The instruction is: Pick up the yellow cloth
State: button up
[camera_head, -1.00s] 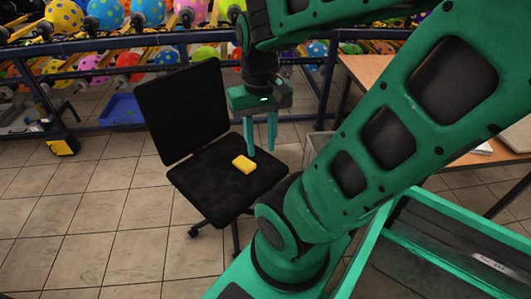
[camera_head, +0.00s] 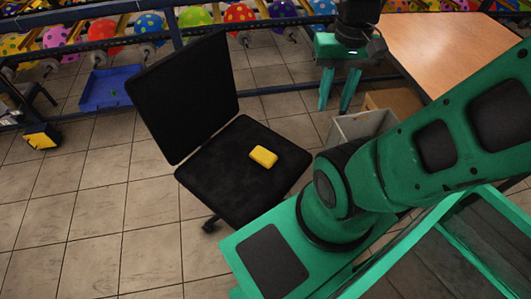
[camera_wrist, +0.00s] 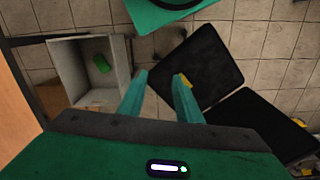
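The yellow cloth (camera_head: 263,157) is a small folded block on the black seat of an office chair (camera_head: 225,185). In the wrist view, part of the cloth (camera_wrist: 187,80) shows beside the right fingertip, partly hidden by it. My gripper (camera_head: 334,106) is open and empty, its two green fingers pointing down and apart. In the head view it appears right of and beyond the chair seat, above the floor and away from the cloth. The fingers also show in the wrist view (camera_wrist: 157,85), with nothing between them.
A grey open bin (camera_head: 360,125) stands right of the chair; a green object (camera_wrist: 102,63) lies in it. A cardboard box (camera_head: 395,101) and wooden table (camera_head: 440,45) are behind it. The chair's backrest (camera_head: 185,95) rises at left. A blue tray (camera_head: 107,88) lies on the floor.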

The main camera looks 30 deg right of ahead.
jog(key=shift+a, duration=0.15)
jog(key=shift+o, duration=0.9)
jog(key=o, duration=0.6)
jog(key=shift+s+r, duration=0.15)
jog(key=shift+s, duration=0.15)
jog(key=shift+c, duration=0.2)
jog(key=o, duration=0.5)
jog(key=shift+w, duration=0.1)
jog(key=o, duration=0.5)
jog(key=shift+m+h, duration=0.4)
jog(key=shift+m, duration=0.5)
jog(key=w+d+f, duration=0.1)
jog(key=w, duration=0.1)
jog(key=w+f, duration=0.2)
jog(key=w, duration=0.1)
jog(key=w+d+f, duration=0.1)
jog(key=w, duration=0.2)
jog(key=shift+w+d+f, duration=0.15)
jog(key=shift+d+f, duration=0.15)
jog(key=shift+f, duration=0.05)
jog(key=m, duration=0.6)
send_over(263, 154)
notch_tip(263, 154, down, 30)
jog(key=shift+y, duration=0.3)
jog(key=f, duration=0.5)
jog(key=shift+w, duration=0.2)
jog(key=shift+s+f, duration=0.15)
jog(key=shift+f, duration=3.05)
